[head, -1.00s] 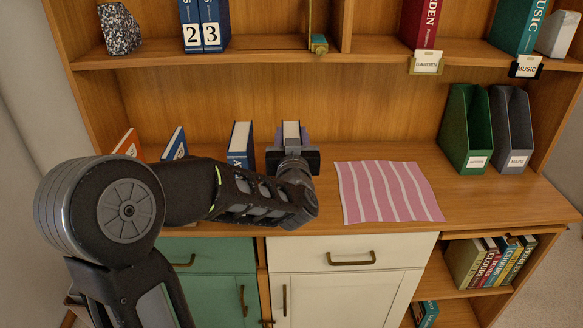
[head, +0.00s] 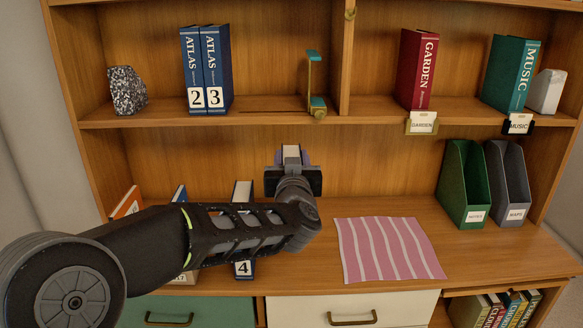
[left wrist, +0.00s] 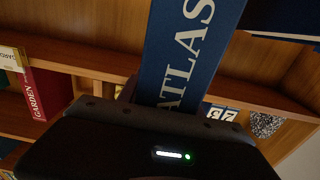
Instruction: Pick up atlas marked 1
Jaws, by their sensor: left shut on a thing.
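My left gripper (head: 293,180) is shut on a blue atlas (head: 291,151) and holds it upright in front of the back panel, above the counter. In the head view mostly the atlas's pale top edge shows above the gripper. Atlas 2 (head: 191,65) and atlas 3 (head: 215,65) stand side by side on the upper shelf. My right gripper is not in view.
Atlas 4 (head: 243,268) and other books (head: 127,203) stand on the counter, partly behind my arm. A teal and brass bookend (head: 315,85) stands on the shelf, with free room left of it. A striped pink cloth (head: 390,250) and file holders (head: 463,190) are to the right.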

